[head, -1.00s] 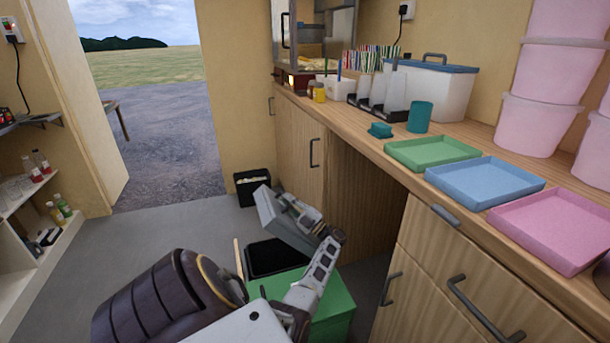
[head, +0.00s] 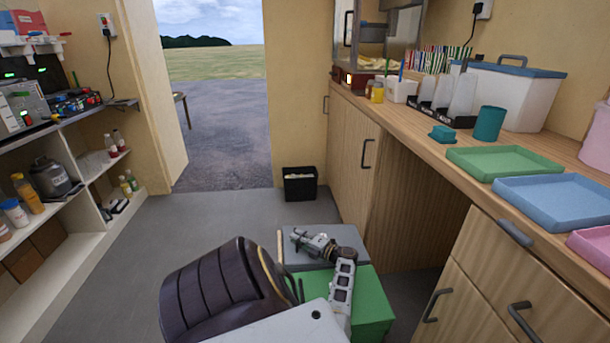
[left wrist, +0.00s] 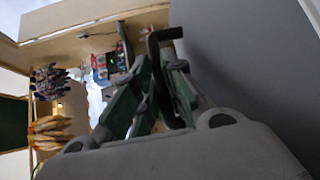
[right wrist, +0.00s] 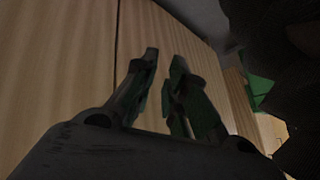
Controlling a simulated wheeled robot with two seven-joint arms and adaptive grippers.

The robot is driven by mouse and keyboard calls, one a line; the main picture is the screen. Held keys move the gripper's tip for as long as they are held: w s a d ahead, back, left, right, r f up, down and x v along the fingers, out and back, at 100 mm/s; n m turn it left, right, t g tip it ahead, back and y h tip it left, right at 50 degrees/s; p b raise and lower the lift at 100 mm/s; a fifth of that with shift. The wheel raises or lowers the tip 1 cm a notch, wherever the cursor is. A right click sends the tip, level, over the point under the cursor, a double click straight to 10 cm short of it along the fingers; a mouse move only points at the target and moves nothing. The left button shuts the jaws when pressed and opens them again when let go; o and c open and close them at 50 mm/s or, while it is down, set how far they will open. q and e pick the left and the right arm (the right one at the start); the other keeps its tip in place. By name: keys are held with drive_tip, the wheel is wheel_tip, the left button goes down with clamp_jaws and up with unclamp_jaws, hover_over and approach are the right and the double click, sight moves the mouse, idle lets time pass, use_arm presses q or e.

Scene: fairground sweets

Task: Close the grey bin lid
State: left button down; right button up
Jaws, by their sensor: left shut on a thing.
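The grey lid (head: 294,252) lies low and close to flat over the green bin (head: 372,305) in the head view. My arm covers part of both, so I cannot tell whether a gap is left under the lid. My left gripper (head: 298,238) is at the lid. In the left wrist view its fingers (left wrist: 160,85) are shut on a dark bar handle (left wrist: 157,48), with the grey lid surface (left wrist: 245,50) beside them. My right gripper (right wrist: 165,75) shows only in the right wrist view, its fingers apart with nothing between them, near wooden panels.
A small black bin (head: 300,185) stands behind, by the wall. The wooden counter (head: 420,130) with trays and cups runs along the right. White shelves (head: 75,235) with bottles stand on the left. Grey floor (head: 200,220) is free between shelves and bin.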

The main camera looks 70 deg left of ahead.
use_arm(q)
drive_tip(key=shift+s+f+n+t, duration=0.2)
drive_tip(key=shift+f+n+t, duration=0.1)
drive_tip(key=shift+f, duration=0.95)
drive_tip(key=c, duration=1.8)
unclamp_jaws()
drive_tip(key=shift+f, duration=0.15)
drive_tip(key=shift+o, duration=0.2)
drive_tip(key=shift+r, duration=0.2)
drive_tip(key=shift+a+r, duration=0.1)
drive_tip(key=shift+r, duration=4.4)
drive_tip(key=shift+s+r, duration=0.1)
drive_tip(key=shift+r, duration=0.4)
